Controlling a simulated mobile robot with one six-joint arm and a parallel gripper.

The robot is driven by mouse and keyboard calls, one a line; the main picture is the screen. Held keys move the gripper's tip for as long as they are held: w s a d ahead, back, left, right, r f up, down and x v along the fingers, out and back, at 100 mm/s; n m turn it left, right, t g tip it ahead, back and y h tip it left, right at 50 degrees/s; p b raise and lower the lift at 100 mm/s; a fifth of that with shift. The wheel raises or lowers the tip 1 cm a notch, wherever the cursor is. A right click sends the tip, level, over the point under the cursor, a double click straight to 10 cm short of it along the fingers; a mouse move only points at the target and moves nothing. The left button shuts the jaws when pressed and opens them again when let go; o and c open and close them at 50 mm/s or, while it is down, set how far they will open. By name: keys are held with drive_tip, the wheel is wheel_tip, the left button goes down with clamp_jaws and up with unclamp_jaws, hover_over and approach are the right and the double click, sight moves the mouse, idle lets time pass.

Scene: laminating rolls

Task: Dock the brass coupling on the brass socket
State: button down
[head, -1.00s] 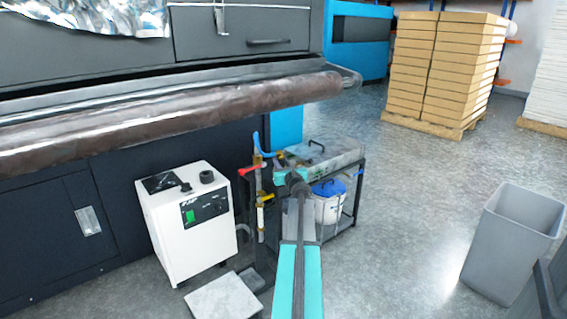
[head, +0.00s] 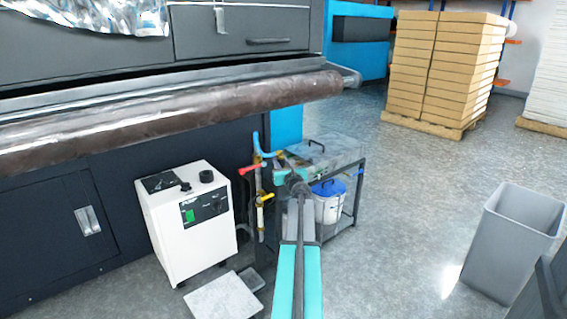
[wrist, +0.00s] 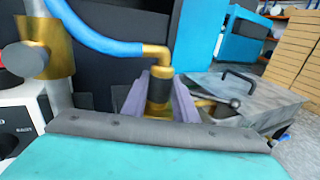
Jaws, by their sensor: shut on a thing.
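The brass coupling (wrist: 157,82), with a dark band around its middle, stands upright between the fingers of my gripper (wrist: 160,92) in the wrist view. My gripper is shut on it. A blue hose (wrist: 95,33) runs from its brass elbow to the upper left. A brass fitting (wrist: 48,40) on a grey upright pipe stands left of the coupling and apart from it; a dark round end juts out beside it. I cannot tell whether this is the brass socket. In the head view, my arm partly hides the gripper, and the coupling is too small to make out clearly.
A white box unit (head: 190,225) stands left of the pipe with a red lever (head: 249,169) and yellow lever (head: 265,199). A low bench (head: 335,150) holding a lidded bucket (head: 328,205) is close behind my gripper. The large roll (head: 170,115) hangs above left.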

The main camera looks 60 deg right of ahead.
drive_tip(key=shift+f+b, duration=0.4)
drive_tip(key=shift+f, duration=0.05)
drive_tip(key=c, duration=1.7)
unclamp_jaws()
drive_tip(key=shift+s+a, duration=0.1)
drive_tip(key=shift+v, duration=1)
drive_tip(key=v, duration=0.8)
drive_tip(key=shift+a, duration=0.25)
drive_tip(key=shift+s, duration=0.1)
